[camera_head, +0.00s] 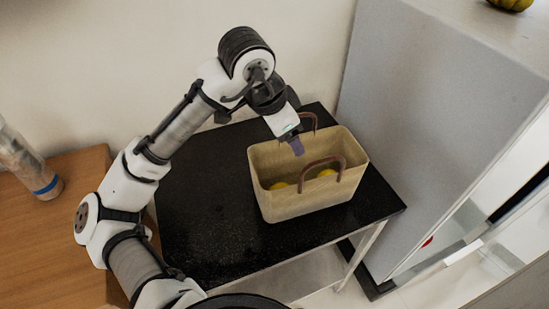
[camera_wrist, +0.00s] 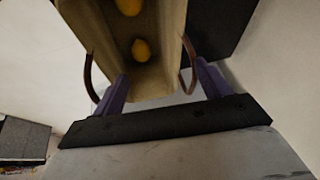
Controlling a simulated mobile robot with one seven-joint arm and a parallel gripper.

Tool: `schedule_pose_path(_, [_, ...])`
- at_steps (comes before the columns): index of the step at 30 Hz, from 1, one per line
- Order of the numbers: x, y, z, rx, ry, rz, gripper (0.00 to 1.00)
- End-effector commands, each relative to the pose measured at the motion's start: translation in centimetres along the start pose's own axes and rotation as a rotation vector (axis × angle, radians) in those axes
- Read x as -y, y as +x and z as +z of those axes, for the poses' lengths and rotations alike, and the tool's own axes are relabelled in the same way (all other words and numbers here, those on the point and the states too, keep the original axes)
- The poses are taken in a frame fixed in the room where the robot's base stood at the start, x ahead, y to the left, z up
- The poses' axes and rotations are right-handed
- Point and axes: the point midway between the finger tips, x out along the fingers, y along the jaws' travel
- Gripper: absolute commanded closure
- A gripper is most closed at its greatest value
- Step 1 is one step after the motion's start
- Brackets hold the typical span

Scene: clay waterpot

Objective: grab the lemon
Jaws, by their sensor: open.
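Two yellow, lemon-like fruits lie inside a beige basket (camera_head: 310,200). In the head view one (camera_head: 278,186) is at the left and the other (camera_head: 327,172) at the right, each partly hidden by the front wall. In the wrist view one (camera_wrist: 140,50) is nearer my gripper, and the other (camera_wrist: 130,6) is at the top edge. I cannot tell them apart by kind. My gripper (camera_head: 297,147) is above the basket's back rim, pointing down.
The basket has two brown arched handles (camera_head: 322,166), one close to my fingers. It stands on a black table (camera_head: 205,215). A tall grey cabinet (camera_head: 440,120) is close on the right, a wall behind. A wooden surface (camera_head: 40,230) is at left. The table's left part is clear.

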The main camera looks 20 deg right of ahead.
Motion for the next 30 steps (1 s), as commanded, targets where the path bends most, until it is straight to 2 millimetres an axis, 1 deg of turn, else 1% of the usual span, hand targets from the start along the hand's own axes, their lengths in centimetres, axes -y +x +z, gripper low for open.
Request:
schedule_pose_path(1, [-1.1, 1.5, 1.8, 0.111, 0.013, 0.057, 0.28])
schedule_pose_path(3, [-1.9, 2.1, 3.1, 0.194, 0.03, 0.102, 0.28])
schedule_pose_path(6, [-2.5, 2.8, 4.2, 0.262, 0.043, 0.135, 0.28])
schedule_pose_path(8, [-2.7, 3.4, 4.7, 0.277, 0.045, 0.143, 0.28])
schedule_pose_path(10, [-2.9, 4.4, 5.0, 0.28, 0.045, 0.146, 0.28])
schedule_pose_path(15, [-3.4, 7.7, 6.0, 0.277, 0.045, 0.145, 0.28])
schedule_pose_path(18, [-3.5, 9.2, 6.4, 0.277, 0.045, 0.143, 0.28])
schedule_pose_path(21, [-3.7, 10.2, 6.7, 0.274, 0.046, 0.142, 0.28])
schedule_pose_path(26, [-3.8, 11.0, 7.0, 0.274, 0.046, 0.142, 0.28])
schedule_pose_path(30, [-4.1, 12.4, 7.9, 0.275, 0.045, 0.142, 0.28])
